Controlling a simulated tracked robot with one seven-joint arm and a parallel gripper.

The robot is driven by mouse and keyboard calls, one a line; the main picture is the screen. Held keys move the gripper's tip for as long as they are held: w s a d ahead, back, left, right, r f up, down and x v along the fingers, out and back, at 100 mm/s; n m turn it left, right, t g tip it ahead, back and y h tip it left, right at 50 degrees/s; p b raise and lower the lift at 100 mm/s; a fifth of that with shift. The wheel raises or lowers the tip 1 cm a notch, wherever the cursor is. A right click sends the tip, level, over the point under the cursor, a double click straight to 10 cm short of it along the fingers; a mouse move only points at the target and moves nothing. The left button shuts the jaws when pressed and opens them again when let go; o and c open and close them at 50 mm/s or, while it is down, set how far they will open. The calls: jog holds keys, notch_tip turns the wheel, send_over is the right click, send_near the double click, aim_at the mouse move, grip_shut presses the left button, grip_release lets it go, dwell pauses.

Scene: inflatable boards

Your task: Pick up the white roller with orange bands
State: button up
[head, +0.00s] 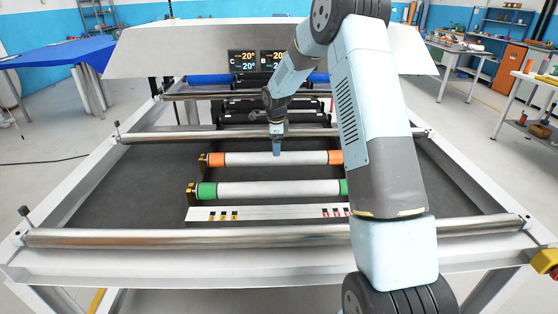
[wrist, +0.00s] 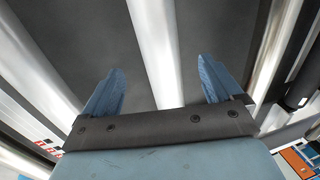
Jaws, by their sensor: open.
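The white roller with orange bands (head: 250,159) lies across the bed of the machine, behind the roller with green bands. Its right end is partly hidden by my arm. My gripper (head: 277,152) points down over the middle of this roller, its tips at or just above it; the gap cannot be told. In the wrist view my gripper (wrist: 160,70) is open, with blue fingers apart. A white roller (wrist: 155,45) runs between the fingers without touching them visibly. It appears to be the orange-banded one, but no bands show there.
The green-banded roller (head: 265,190) lies nearer, beside a white strip (head: 285,212) with coloured marks. Metal bars cross in front (head: 180,236) and behind (head: 170,137). Black rollers (head: 240,105) and a hood with displays (head: 258,62) stand farther back. Dark bed is clear at left.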

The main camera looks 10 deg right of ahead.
aim_at(275, 158)
jog(key=f, duration=0.3)
jog(key=shift+w+d+f, duration=0.1)
jog(key=shift+w+f, duration=0.2)
jog(key=shift+w, duration=0.05)
jog(key=shift+w+f, duration=0.25)
jog(key=shift+f, duration=1.05)
jog(key=shift+w+f, duration=0.25)
jog(key=shift+f, duration=1.05)
jog(key=shift+c, duration=0.3)
jog(key=c, duration=1.6)
jog(key=shift+r, duration=0.1)
